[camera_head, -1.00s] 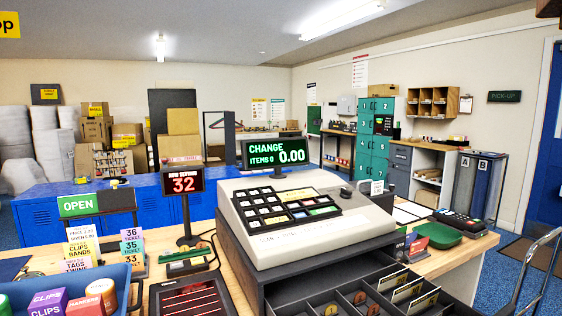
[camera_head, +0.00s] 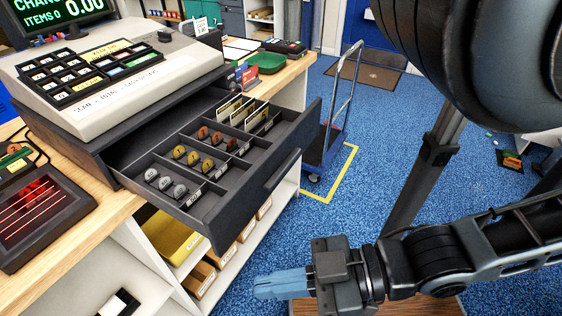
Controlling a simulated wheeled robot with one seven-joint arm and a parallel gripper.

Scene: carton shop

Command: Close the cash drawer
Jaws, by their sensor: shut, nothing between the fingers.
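The cash drawer (camera_head: 262,178) stands pulled out from under the cash register (camera_head: 112,72). Its compartments hold silver, yellow and copper coins and upright notes. Its dark front panel with a long handle (camera_head: 283,171) faces the lower right. My gripper (camera_head: 262,287) is shut and empty, with its blue fingers pointing left. In the picture it lies below the drawer front and apart from it, over the floor.
The wooden counter (camera_head: 75,212) carries a scanner (camera_head: 42,215) at left and a card terminal (camera_head: 284,47) behind. Shelves under the counter hold a yellow tray (camera_head: 172,238) and boxes. A hand trolley (camera_head: 325,140) stands on the blue floor beyond the drawer.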

